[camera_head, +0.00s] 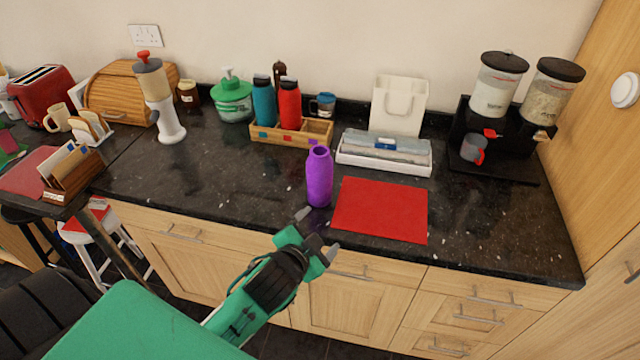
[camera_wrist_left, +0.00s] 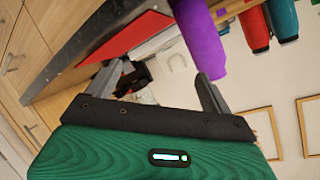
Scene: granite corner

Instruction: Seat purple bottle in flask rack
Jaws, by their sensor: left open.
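The purple bottle (camera_head: 319,177) stands upright on the dark counter, just left of the red mat. It also shows in the left wrist view (camera_wrist_left: 200,38), beyond the fingers. The flask rack (camera_head: 290,137) is a wooden tray behind it, holding a teal flask (camera_head: 264,103) and a red flask (camera_head: 289,104); its right part looks empty. My left gripper (camera_head: 318,230) is open and empty at the counter's front edge, in front of the bottle and apart from it. In the wrist view its fingers (camera_wrist_left: 160,92) are spread. My right gripper is not in view.
A red mat (camera_head: 380,209) lies right of the bottle. Cereal dispensers (camera_head: 497,85) stand at the right. A green pot (camera_head: 232,98) and a blender-like dispenser (camera_head: 160,98) stand left. The counter left of the bottle is clear.

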